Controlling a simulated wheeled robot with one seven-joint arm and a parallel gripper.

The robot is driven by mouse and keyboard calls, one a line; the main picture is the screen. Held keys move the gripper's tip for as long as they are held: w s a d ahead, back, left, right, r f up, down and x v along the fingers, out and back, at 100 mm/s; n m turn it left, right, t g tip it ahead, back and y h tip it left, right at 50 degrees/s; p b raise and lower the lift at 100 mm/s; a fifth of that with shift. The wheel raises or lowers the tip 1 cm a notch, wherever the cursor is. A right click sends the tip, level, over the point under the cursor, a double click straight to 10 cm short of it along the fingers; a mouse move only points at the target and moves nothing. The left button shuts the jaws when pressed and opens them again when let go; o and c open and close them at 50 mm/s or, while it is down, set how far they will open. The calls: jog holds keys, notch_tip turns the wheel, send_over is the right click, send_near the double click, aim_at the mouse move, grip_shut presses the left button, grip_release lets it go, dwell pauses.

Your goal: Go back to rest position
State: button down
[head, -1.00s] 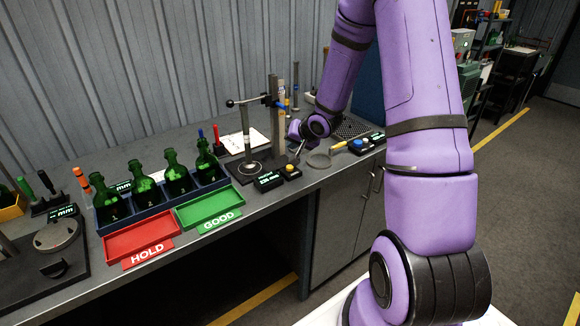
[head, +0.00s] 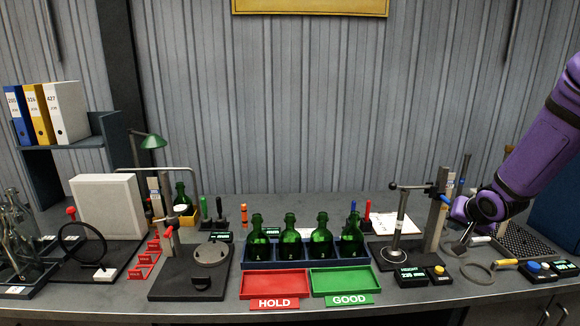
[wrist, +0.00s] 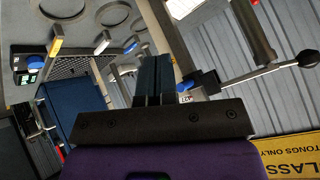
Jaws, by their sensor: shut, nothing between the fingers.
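My gripper (head: 462,246) is at the right of the bench in the head view, low beside the height gauge stand (head: 437,225). In the wrist view its dark fingers (wrist: 153,78) are together with nothing between them. My purple arm reaches in from the right edge. Several green bottles (head: 321,242) stand upright in the blue rack (head: 290,266). The red HOLD tray (head: 274,284) and the green GOOD tray (head: 340,281) in front of it are empty.
Ring-ended tools (head: 478,270) lie below my gripper. A perforated plate (head: 524,243) and a button box (head: 545,269) are to the right. A gauge stand (head: 190,270) and a ring fixture (head: 83,245) are on the left. The gauge's ball-ended lever (wrist: 270,75) crosses the wrist view.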

jog(key=s+a+r+n+g+h, duration=0.1)
jog(key=s+a+r, duration=0.2)
jog(key=s+r, duration=0.35)
jog(key=s+a+r+n+h, duration=0.1)
jog(key=s+a+r, duration=0.2)
jog(key=s+r, duration=0.4)
jog(key=s+a+r+n+g+y, duration=0.1)
jog(key=s+a+r+n, duration=0.1)
jog(key=s, duration=0.7)
jog(key=s+a+r+n+g+y, duration=0.1)
jog(key=s+a+r, duration=0.3)
jog(key=s, duration=0.5)
jog(key=shift+s+a+r+n+y, duration=0.3)
jog(key=shift+a+n, duration=0.3)
jog(key=shift+a, duration=0.65)
